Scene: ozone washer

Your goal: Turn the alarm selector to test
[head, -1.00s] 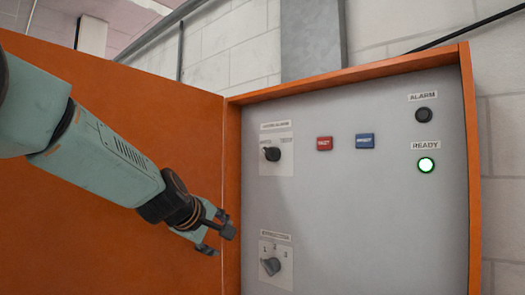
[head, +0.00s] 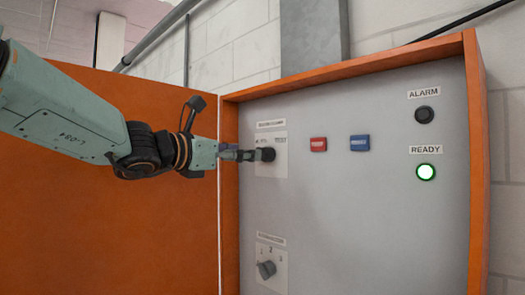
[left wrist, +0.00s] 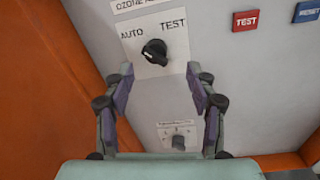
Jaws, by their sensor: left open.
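The alarm selector is a black knob that shows in the head view (head: 267,154) and, larger, in the left wrist view (left wrist: 155,51). It sits on a white plate with AUTO printed at its left and TEST at its right. I cannot tell for sure which label its pointer faces. My left gripper (head: 244,155) is open, its fingers reaching toward the selector from the left. In the left wrist view the two fingertips (left wrist: 160,75) stand apart, just below and to either side of the knob. They appear not to touch it. My right gripper is not in view.
A second rotary selector (head: 266,270) sits lower on the grey panel (head: 350,220). A red TEST button (head: 318,144) and a blue RESET button (head: 359,142) are to the right. The orange door (head: 140,235) stands open at left.

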